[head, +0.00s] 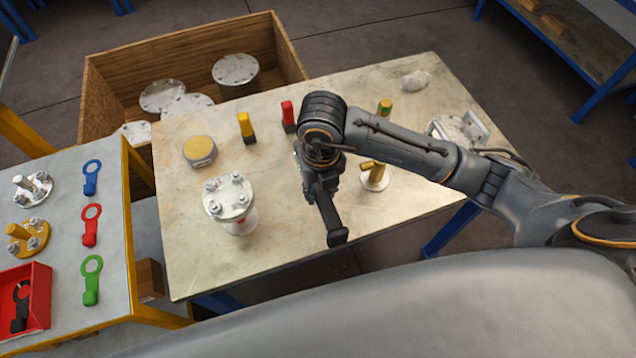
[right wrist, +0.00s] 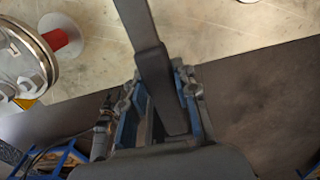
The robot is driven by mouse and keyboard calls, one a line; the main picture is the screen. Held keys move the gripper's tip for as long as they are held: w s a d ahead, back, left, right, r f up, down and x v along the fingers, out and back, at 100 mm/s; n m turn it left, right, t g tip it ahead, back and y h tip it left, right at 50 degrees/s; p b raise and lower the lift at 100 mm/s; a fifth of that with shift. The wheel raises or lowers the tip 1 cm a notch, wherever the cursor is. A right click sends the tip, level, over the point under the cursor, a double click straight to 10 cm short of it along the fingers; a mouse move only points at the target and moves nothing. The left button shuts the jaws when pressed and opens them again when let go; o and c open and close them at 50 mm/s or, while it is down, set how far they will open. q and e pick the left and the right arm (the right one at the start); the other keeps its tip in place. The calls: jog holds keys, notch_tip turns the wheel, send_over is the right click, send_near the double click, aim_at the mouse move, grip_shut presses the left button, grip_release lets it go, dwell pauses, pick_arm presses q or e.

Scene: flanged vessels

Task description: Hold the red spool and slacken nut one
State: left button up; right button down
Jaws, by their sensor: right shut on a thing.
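A flanged spool (head: 230,198) with several nuts on its top flange stands upright on the pale table, left of my right gripper. In the right wrist view its red body (right wrist: 62,36) shows at the upper left, beside a metal flange with nuts (right wrist: 28,84). I cannot tell which nut is nut one. My right gripper (head: 312,180) is shut on a dark bar-like tool (head: 330,215), held to the right of the spool and apart from it. The tool (right wrist: 152,60) also shows between the fingers in the right wrist view. My left gripper is out of view.
Yellow (head: 245,128) and red (head: 288,116) upright pieces and a round yellow-topped block (head: 200,150) stand behind the spool. A yellow post (head: 373,174) stands right of my gripper. Blue, red and green ring tools (head: 91,225) lie on the left bench. A wooden crate (head: 270,50) is behind.

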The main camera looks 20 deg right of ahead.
aim_at(324, 216)
jog(key=s+r, duration=0.1)
jog(key=s, duration=0.3)
jog(key=s+a+r, duration=0.1)
jog(key=shift+s+a+r+b, duration=0.1)
jog(key=shift+s+r+b, duration=0.2)
jog(key=shift+s+b, duration=0.1)
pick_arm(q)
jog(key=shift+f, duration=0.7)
pick_arm(e)
jog(key=shift+s+a+r, duration=0.15)
jog(key=shift+s+r, duration=0.1)
jog(key=shift+s, duration=0.4)
